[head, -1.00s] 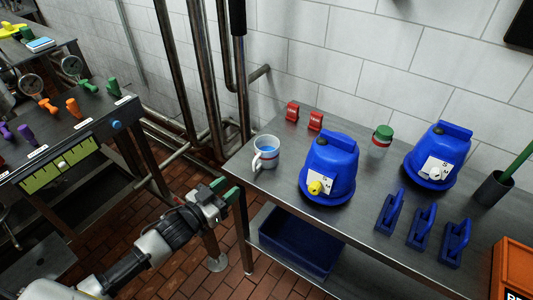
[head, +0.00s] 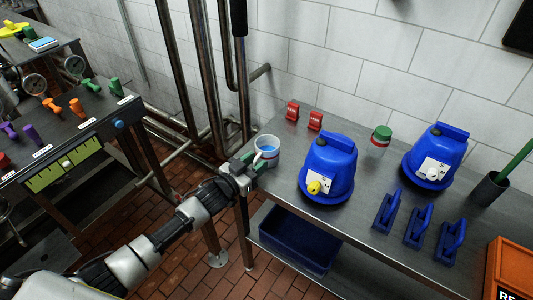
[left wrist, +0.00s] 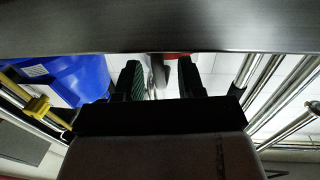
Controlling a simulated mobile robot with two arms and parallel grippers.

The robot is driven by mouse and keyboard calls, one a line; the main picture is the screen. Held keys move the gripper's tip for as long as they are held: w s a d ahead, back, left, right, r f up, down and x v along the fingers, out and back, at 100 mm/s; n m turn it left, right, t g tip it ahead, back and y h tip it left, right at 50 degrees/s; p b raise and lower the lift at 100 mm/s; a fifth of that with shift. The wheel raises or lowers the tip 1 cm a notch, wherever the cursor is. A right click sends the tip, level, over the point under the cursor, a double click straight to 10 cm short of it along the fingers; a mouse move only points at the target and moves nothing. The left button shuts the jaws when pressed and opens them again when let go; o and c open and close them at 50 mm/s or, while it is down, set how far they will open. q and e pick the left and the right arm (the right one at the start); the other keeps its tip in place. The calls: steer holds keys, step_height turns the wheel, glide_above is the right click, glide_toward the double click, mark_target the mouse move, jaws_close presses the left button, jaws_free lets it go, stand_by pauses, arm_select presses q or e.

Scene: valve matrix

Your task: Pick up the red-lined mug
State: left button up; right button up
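The mug (head: 268,146) is white, looks blue inside and has a reddish mark on its side. It stands upright at the left end of the steel table in the head view. My left gripper (head: 250,164) is at the mug's near left side, at the table edge, its green-tipped fingers apart. In the left wrist view, the two fingers of my left gripper (left wrist: 160,80) are spread, with a narrow pale and grey shape between them, possibly the mug's handle. Contact cannot be told. My right gripper is not in view.
A blue machine with a yellow knob (head: 327,170) stands right of the mug on the steel table (head: 345,232). Two red blocks (head: 292,111) lie behind. A green-lidded jar (head: 380,138), blue handled tools (head: 387,211) and another blue machine (head: 437,157) stand farther right.

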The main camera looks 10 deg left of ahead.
arm_select(q)
jaws_close()
step_height(320, 180, up, 10)
stand_by(0.7)
